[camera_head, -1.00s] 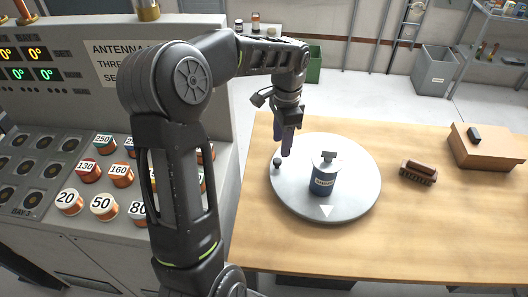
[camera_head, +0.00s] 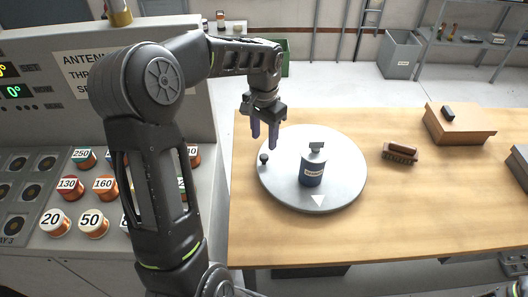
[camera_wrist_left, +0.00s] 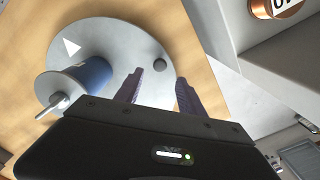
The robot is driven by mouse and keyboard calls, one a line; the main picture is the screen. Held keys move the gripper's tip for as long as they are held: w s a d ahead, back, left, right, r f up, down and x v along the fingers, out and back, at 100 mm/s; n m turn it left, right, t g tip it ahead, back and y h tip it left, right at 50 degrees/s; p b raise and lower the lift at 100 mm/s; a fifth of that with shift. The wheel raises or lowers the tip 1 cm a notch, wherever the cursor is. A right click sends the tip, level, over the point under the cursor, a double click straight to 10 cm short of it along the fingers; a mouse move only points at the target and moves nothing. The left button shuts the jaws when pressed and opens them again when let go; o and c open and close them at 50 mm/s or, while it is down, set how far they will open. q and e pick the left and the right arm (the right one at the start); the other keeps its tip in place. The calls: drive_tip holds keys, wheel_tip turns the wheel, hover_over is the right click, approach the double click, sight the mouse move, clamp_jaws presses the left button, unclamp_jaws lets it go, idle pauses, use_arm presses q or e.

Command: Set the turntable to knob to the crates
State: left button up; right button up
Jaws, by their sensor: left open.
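The grey round turntable (camera_head: 340,180) lies on the wooden table, with a white triangle mark (camera_head: 318,200) near its front edge. A small dark knob (camera_head: 264,158) stands at its left rim and also shows in the left wrist view (camera_wrist_left: 159,64). A blue labelled canister (camera_head: 313,168) with a grey top stands on the turntable; in the left wrist view (camera_wrist_left: 92,73) it is at the left. My left gripper (camera_head: 264,142) is open and empty, its purple fingers pointing down above the turntable's left rim, close to the knob. My right gripper is not seen.
Numbered knobs fill the console (camera_head: 60,180) at left. Grey bin (camera_head: 400,54) and shelves stand behind. Bare table lies in front.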

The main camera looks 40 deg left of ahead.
sight(264, 156)
use_arm(q)
wheel_tip(264, 156, down, 7)
drive_tip(key=shift+f+p, duration=0.1)
drive_tip(key=shift+p, duration=0.45)
clamp_jaws()
idle(0.3)
idle(0.9)
